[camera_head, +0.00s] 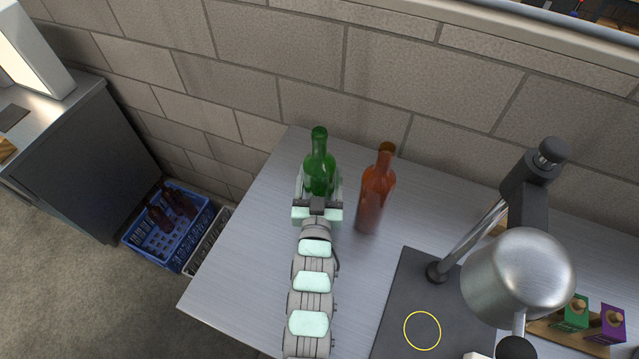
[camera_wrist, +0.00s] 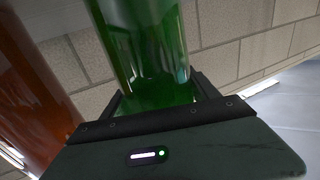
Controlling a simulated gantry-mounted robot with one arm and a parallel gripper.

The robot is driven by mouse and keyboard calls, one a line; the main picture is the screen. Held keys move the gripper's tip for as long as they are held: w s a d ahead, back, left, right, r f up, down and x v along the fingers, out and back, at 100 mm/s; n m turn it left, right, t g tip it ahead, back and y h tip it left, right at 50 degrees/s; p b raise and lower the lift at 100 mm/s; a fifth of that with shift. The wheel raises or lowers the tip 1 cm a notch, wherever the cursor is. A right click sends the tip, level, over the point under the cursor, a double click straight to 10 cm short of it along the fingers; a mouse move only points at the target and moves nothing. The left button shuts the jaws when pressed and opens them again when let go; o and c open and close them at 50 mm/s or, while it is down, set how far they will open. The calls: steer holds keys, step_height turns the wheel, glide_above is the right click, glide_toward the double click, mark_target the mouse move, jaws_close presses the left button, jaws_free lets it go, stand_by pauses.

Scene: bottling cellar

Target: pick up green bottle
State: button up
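The green bottle (camera_head: 319,174) is upright near the back edge of the grey table, left of an orange-brown bottle. My gripper (camera_head: 318,185) is at the bottle's lower part, with one finger on each side of it. In the wrist view, the lower body of the green bottle (camera_wrist: 150,50) stands between the two fingers of my gripper (camera_wrist: 160,95). I cannot tell whether the fingers press on the glass or leave small gaps. The bottle's base is hidden by my gripper in the head view.
The orange-brown bottle (camera_head: 374,196) stands close on the right; it also shows in the wrist view (camera_wrist: 28,95). A metal lamp (camera_head: 520,275) stands over a dark mat (camera_head: 400,300) farther right. A block wall (camera_head: 390,70) is behind. Crates (camera_head: 165,240) sit on the floor left.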

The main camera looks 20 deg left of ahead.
jaws_close()
stand_by(0.6)
steer(key=shift+r, duration=0.15)
